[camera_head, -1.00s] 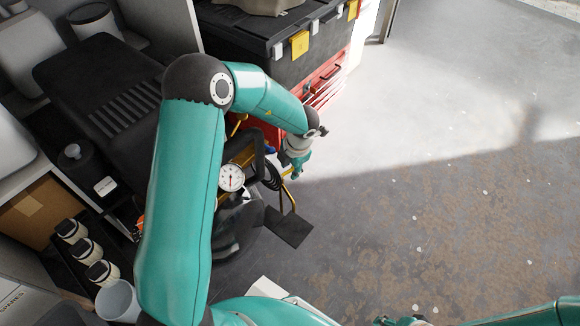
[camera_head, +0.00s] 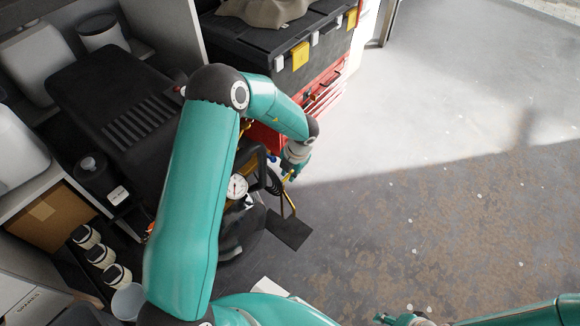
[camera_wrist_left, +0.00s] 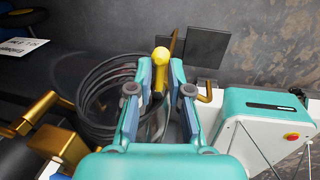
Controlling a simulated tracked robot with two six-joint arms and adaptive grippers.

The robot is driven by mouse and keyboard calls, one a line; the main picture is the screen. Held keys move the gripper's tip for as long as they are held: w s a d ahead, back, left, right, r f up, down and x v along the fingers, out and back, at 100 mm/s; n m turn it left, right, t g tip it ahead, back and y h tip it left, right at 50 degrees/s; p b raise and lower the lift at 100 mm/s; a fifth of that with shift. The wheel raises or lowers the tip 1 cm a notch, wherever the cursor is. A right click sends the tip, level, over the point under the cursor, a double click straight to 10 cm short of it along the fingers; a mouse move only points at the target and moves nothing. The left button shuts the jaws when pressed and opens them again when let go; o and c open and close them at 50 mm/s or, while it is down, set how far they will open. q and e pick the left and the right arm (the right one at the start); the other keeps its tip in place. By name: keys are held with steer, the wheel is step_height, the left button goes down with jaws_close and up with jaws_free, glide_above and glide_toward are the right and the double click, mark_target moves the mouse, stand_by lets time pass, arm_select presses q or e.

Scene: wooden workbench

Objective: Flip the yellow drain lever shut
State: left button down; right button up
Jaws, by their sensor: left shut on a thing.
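The yellow drain lever (camera_wrist_left: 160,72) shows in the left wrist view as a short rod with a round yellow knob. It stands between the fingers of my left gripper (camera_wrist_left: 155,85), which is shut on it, and the knob sticks out past the fingertips. In the head view my left gripper (camera_head: 293,172) is small, low beside the machine with the pressure gauge (camera_head: 237,187). The lever's lower end is hidden by the gripper. My right gripper (camera_head: 402,320) is only partly in view at the bottom edge, and its opening cannot be made out.
Coiled black hose (camera_wrist_left: 105,95) lies beside the left gripper in the wrist view. A flat black plate (camera_head: 289,229) on a yellow bar is close by. A black and red toolbox (camera_head: 290,45) stands behind. Open concrete floor lies to the right.

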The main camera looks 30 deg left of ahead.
arm_select(q)
steer(key=c, duration=1.2)
jaws_free()
steer(key=shift+r, duration=0.1)
steer(key=r, duration=0.3)
steer(key=d+r, duration=0.1)
steer(key=r, duration=0.3)
steer(key=d+r, duration=0.1)
steer(key=r, duration=0.3)
steer(key=shift+s+d+r, duration=0.1)
steer(key=shift+r, duration=0.15)
